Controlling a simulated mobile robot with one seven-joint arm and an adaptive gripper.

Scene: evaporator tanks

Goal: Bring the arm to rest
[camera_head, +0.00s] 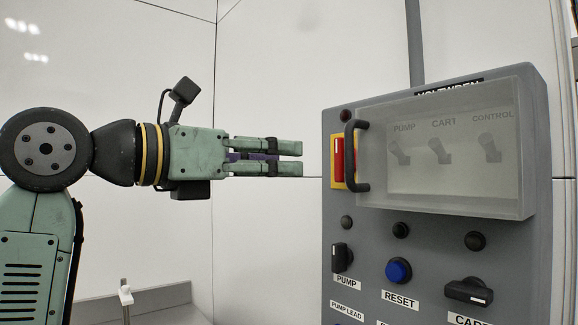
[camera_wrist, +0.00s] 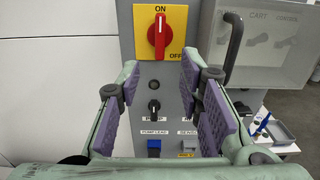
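My gripper (camera_head: 298,157) is green with purple pads and points right in the head view, held level in the air. It is apart from the grey control panel (camera_head: 440,232), with a clear gap between its fingertips and the panel's left edge. In the wrist view my gripper (camera_wrist: 165,88) has its two fingers spread with nothing between them. Through the gap the panel (camera_wrist: 142,75) shows, with a red rotary switch (camera_wrist: 159,36) on a yellow plate, its handle upright toward ON.
A clear cover (camera_head: 440,150) with a dark handle (camera_head: 356,156) closes over several toggle switches. Knobs and a blue RESET button (camera_head: 398,270) sit below. A table with a tray (camera_wrist: 278,131) stands beyond the panel's right side. White walls lie behind.

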